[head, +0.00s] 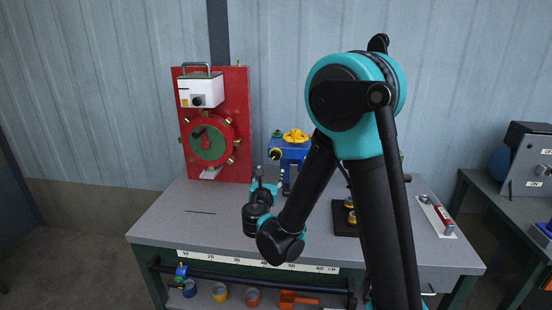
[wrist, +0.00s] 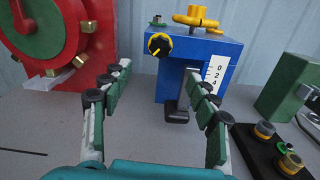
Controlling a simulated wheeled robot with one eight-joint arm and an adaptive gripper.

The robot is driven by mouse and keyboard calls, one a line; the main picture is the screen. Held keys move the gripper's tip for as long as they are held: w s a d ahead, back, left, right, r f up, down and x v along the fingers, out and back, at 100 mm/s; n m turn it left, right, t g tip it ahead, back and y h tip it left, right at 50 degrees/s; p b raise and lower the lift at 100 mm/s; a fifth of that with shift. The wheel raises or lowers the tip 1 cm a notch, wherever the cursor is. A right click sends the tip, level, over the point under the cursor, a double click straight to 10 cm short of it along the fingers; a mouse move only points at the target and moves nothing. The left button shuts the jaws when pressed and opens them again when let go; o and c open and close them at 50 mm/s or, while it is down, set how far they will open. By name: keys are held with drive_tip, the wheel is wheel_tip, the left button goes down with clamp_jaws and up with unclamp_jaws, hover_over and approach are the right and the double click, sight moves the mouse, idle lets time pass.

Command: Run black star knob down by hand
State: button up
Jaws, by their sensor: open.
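A blue box unit (wrist: 198,58) stands on the grey bench; it also shows in the head view (head: 291,150). Its front carries a round black knob (wrist: 159,44) with a yellow pointer, a grey stem with a black foot (wrist: 176,115), and a white 0-2-4 scale (wrist: 215,76). I cannot tell which black part is the star knob; no clear star shape shows. My gripper (wrist: 157,74) is open and empty, facing the box front. Its fingers appear left and right of the black knob and the stem, with no contact visible. In the head view my gripper (head: 268,170) is small beside the box.
A yellow handwheel (wrist: 195,16) tops the blue box. A red panel (head: 241,103) with a green disc and brass-coloured pegs stands left. A black block with brass-coloured parts (wrist: 289,158) and a green-grey unit (wrist: 290,88) stand right. The bench (head: 165,205) is clear at front left.

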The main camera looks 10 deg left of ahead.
sight(275, 157)
drive_tip(key=w, duration=1.3)
drive_tip(key=shift+w+d, duration=0.25)
drive_tip(key=shift+c, duration=0.5)
drive_tip(key=c, duration=1.1)
drive_tip(key=shift+o, duration=0.2)
drive_tip(key=shift+m, duration=0.4)
